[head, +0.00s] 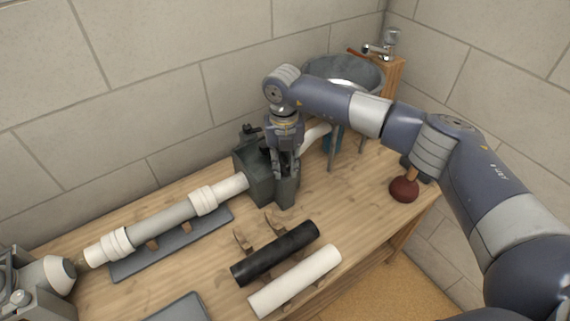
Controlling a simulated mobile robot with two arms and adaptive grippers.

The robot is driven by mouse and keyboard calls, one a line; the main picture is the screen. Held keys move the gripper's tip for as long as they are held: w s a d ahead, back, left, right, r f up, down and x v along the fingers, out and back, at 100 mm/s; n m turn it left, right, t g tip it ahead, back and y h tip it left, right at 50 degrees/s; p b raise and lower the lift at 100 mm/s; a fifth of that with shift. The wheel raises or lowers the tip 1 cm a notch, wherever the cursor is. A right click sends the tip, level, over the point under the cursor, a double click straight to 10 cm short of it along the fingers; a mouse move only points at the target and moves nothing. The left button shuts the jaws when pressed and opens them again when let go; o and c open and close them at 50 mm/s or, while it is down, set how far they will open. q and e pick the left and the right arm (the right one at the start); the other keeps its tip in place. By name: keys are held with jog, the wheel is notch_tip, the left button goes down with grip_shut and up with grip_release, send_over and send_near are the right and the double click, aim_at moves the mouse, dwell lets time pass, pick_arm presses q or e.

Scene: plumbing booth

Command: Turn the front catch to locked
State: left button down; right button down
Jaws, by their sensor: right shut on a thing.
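A dark green clamp block (258,180) stands on the bench at the end of a white and grey pipe (165,221). A dark catch (251,131) shows on its far top side. My right gripper (286,178) reaches down from above at the front of the block, its fingers pointing down. It is shut on the front catch, which is mostly hidden between the fingers. I cannot tell the catch's angle. My left gripper is not in view.
A black tube (275,254) and a white tube (295,281) lie on wooden rests in front. A plunger (405,188) stands to the right. A grey basin (345,76) is behind. A grey fixture (40,288) is at lower left.

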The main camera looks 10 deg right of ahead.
aim_at(284, 167)
jog(key=c, duration=1.3)
grip_release()
notch_tip(284, 167, up, 12)
jog(key=shift+a, duration=0.1)
